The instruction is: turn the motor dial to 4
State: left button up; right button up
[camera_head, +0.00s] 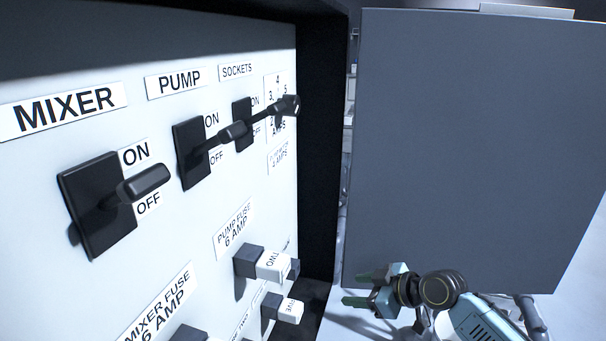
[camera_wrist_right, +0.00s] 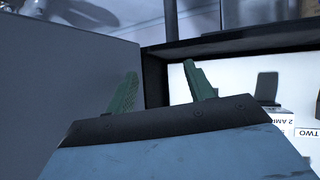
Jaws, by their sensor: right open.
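The motor dial (camera_head: 279,122) is at the far right of the panel's upper row, on a white label with numbers around it. The black sockets lever reaches across it and hides much of it, so its setting cannot be read. My right gripper (camera_head: 362,289) is open and empty, low in front of the grey door and to the right of the panel, well below and apart from the dial. Its two green fingers also show spread in the right wrist view (camera_wrist_right: 160,92). My left gripper does not show.
The mixer (camera_head: 145,183), pump (camera_head: 232,132) and sockets (camera_head: 285,104) levers stick out from the panel. Fuse blocks (camera_head: 272,264) project below them. The black cabinet edge (camera_head: 322,140) and the open grey door (camera_head: 470,150) bound the right side.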

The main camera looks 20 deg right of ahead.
notch_tip(320, 180, up, 22)
jog(key=a+n+y, duration=0.2)
jog(key=n+y, duration=0.3)
jog(key=n, duration=0.1)
jog(key=n+y+p, duration=0.1)
jog(key=n+y, duration=0.3)
jog(key=n, duration=0.2)
send_near(298, 105)
jog(key=p+x, duration=0.4)
jog(key=x, duration=0.4)
jog(key=shift+a+r, duration=0.15)
jog(key=shift+w+a, duration=0.2)
jog(key=shift+a, duration=0.2)
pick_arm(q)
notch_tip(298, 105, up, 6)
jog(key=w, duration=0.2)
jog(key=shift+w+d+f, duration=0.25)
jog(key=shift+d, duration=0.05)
pick_arm(e)
jog(key=c, duration=1)
